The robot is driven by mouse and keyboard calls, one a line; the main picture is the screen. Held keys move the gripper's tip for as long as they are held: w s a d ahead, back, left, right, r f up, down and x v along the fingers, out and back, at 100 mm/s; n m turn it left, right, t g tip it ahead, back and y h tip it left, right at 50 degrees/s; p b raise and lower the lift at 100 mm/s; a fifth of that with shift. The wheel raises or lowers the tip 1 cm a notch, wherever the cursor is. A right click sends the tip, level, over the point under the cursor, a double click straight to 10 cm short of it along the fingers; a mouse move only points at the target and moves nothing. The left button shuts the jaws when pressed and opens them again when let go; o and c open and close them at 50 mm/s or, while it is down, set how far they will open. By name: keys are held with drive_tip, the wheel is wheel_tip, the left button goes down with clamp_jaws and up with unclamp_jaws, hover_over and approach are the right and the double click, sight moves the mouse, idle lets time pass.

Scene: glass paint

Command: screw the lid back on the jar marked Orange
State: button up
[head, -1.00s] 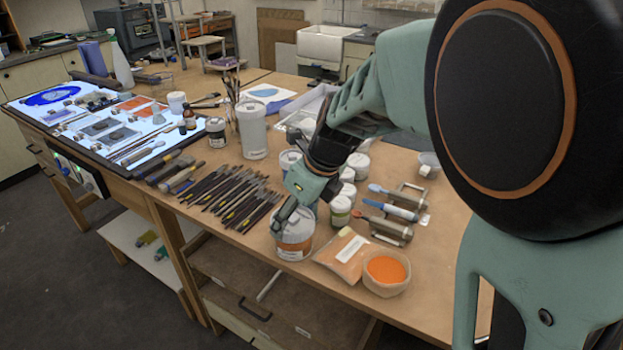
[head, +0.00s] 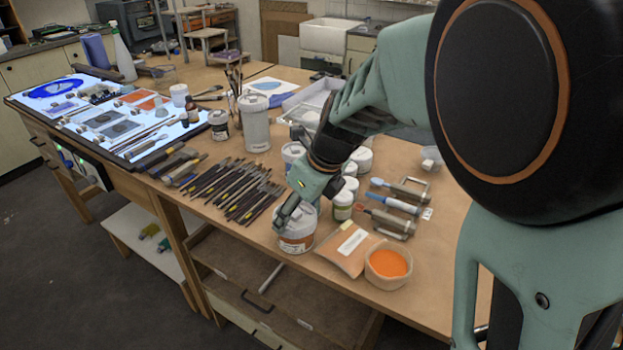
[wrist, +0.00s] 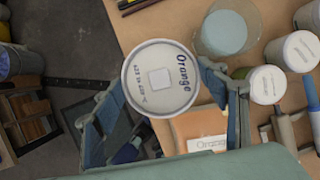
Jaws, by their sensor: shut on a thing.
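The jar (head: 296,242) stands upright near the front edge of the bench, with an orange band on its side. Its round white lid (wrist: 160,78) is marked "Orange" in the wrist view, with a small pale square in the middle. My gripper (head: 291,209) reaches down over the jar from the right and is shut on the lid, one finger on each side of the rim. The lid is at the jar's mouth. The lid hides the mouth and threads in the wrist view, so I cannot tell how tightly it sits.
A bag of orange powder (head: 348,248) and a bowl of orange powder (head: 388,263) stand close on the right. Several tools (head: 240,190) lie to the left. A small white-lidded jar (head: 343,204) and other jars stand behind.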

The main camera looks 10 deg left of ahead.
drive_tip(key=shift+f, duration=0.45)
idle(1.1)
drive_tip(key=shift+s+p, duration=0.1)
drive_tip(key=shift+p, duration=0.55)
drive_tip(key=shift+s+m+t+h+p, duration=0.1)
drive_tip(key=shift+m+t+h+p, duration=0.2)
drive_tip(key=shift+m+p, duration=1.2)
drive_tip(key=shift+s+m+t+h+p, duration=0.1)
drive_tip(key=shift+m+t+h+p, duration=0.35)
drive_tip(key=shift+p, duration=1.8)
drive_tip(key=shift+f+m+p, duration=0.15)
drive_tip(key=shift+m+p, duration=0.4)
drive_tip(key=shift+p, duration=0.35)
drive_tip(key=shift+m, duration=0.3)
drive_tip(key=shift+a+m+t+h, duration=0.2)
drive_tip(key=shift+m+h, duration=0.25)
drive_tip(key=shift+m, duration=0.85)
drive_tip(key=shift+m+h, duration=0.4)
drive_tip(key=shift+m, duration=0.6)
